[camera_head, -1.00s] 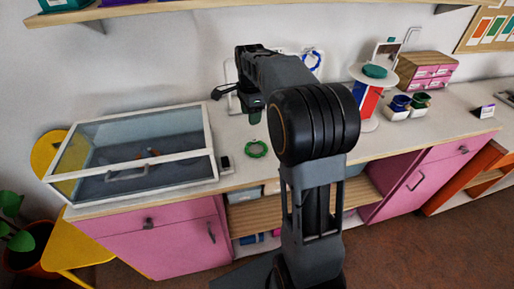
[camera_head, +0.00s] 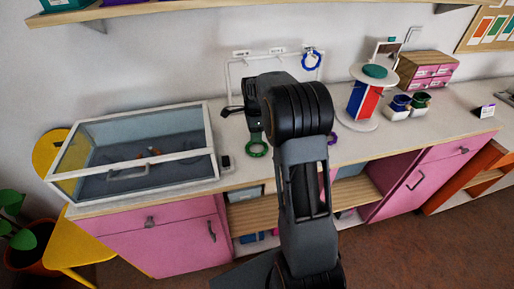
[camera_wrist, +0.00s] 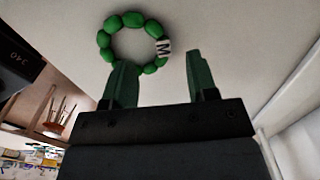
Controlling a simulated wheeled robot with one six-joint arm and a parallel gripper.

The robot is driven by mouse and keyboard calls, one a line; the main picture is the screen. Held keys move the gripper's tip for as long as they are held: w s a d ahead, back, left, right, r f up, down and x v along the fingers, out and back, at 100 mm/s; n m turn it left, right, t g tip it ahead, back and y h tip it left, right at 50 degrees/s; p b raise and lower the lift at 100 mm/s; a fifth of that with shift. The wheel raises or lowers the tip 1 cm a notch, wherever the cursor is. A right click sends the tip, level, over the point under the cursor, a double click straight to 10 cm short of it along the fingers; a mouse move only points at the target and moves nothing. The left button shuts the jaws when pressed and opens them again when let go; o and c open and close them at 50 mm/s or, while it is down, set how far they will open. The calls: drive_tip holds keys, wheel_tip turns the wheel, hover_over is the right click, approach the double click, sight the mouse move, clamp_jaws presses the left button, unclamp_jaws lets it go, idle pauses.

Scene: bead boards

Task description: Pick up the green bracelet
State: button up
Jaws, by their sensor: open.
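The green bracelet (camera_head: 257,149) lies flat on the white counter, just right of the glass case. In the wrist view the bracelet (camera_wrist: 106,40) is a ring of green beads with a white bead marked M on its right side. My gripper (camera_wrist: 158,60) is open and empty, with two green fingers. The left finger overlaps the lower beads in that view, and the right finger is right of the ring; I cannot tell whether they touch. In the head view my gripper (camera_head: 254,136) is just above and behind the bracelet, partly hidden by my wrist.
A glass-topped case (camera_head: 140,160) stands left, with a small dark block (camera_head: 226,162) beside it. A white rack (camera_head: 236,75) behind holds a blue bracelet (camera_head: 311,69). A round stand (camera_head: 359,123) and cups (camera_head: 398,114) are to the right. My arm hides the counter's middle.

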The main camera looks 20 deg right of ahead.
drive_tip(key=shift+d+f, duration=0.1)
drive_tip(key=shift+f, duration=1.8)
clamp_jaws()
drive_tip(key=shift+r, duration=0.55)
wheel_tip(320, 180, up, 2)
drive_tip(key=shift+r, duration=0.2)
drive_tip(key=s+d+r+b, duration=0.2)
drive_tip(key=s+r, duration=0.7)
drive_tip(key=s, duration=0.5)
drive_tip(key=shift+r, duration=0.25)
